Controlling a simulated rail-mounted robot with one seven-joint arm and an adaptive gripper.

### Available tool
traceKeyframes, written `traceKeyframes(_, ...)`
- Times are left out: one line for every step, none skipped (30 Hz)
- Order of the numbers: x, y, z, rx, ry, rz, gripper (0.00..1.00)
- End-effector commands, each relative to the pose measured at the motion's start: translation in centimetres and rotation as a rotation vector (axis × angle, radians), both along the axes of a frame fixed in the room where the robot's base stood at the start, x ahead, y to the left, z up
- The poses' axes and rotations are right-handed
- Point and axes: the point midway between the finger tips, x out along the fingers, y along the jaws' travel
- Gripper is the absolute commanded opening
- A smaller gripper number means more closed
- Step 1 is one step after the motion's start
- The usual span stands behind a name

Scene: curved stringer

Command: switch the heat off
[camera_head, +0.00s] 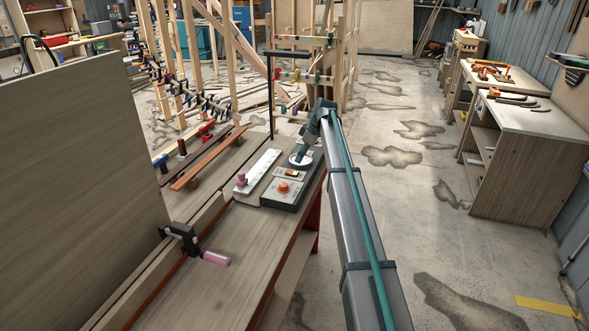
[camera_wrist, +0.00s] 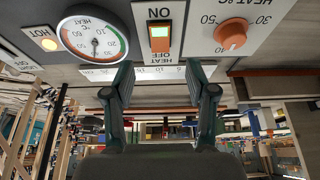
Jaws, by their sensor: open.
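The grey control box (camera_head: 268,198) stands on the bench. In the wrist view its panel appears upside down. The rocker switch (camera_wrist: 160,38) has an orange part and a bright green part, with ON printed above it and OFF below it in the picture. I cannot tell which side is pressed. The HOT lamp (camera_wrist: 50,44) glows pale yellow beside the round heat gauge (camera_wrist: 95,38). My gripper (camera_wrist: 160,72) is open and empty, its fingertips spread either side of the switch's lower label. In the head view it is at the box's far end (camera_head: 303,154), partly hidden.
An orange heat knob (camera_wrist: 231,36) sits beside the switch and also shows in the head view (camera_head: 283,187). A clamp with a pink handle (camera_head: 215,258) is on the near bench. Open floor lies right.

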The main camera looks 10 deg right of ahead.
Motion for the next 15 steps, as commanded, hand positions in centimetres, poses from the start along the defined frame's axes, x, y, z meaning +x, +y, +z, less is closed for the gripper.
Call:
traceKeyframes(0.1, 0.3, -0.7, 0.000, 0.003, 0.001, 0.56)
traceKeyframes(0.2, 0.5, -1.2, 0.000, 0.003, 0.001, 0.56)
traceKeyframes(0.4, 0.7, -1.9, 0.000, 0.002, 0.000, 0.56)
traceKeyframes(0.4, 0.9, -2.4, 0.000, 0.002, 0.000, 0.56)
traceKeyframes(0.5, 1.1, -2.9, 0.000, 0.004, 0.000, 0.56)
traceKeyframes(0.7, 1.3, -3.5, 0.000, 0.004, 0.000, 0.56)
traceKeyframes(0.8, 1.5, -3.9, 0.000, 0.002, 0.000, 0.56)
traceKeyframes(0.9, 1.6, -4.4, 0.000, 0.002, 0.000, 0.56)
traceKeyframes(0.9, 1.8, -5.0, -0.001, 0.003, 0.000, 0.56)
traceKeyframes(1.0, 2.0, -5.3, -0.001, 0.003, 0.000, 0.56)
traceKeyframes(1.1, 2.1, -5.6, 0.000, 0.002, 0.000, 0.56)
traceKeyframes(1.2, 2.3, -6.0, 0.000, 0.002, -0.001, 0.56)
traceKeyframes(1.3, 2.3, -6.3, 0.000, 0.002, -0.001, 0.56)
traceKeyframes(1.3, 2.4, -6.6, 0.000, 0.002, -0.001, 0.56)
traceKeyframes(1.4, 2.5, -6.9, 0.000, 0.002, -0.001, 0.56)
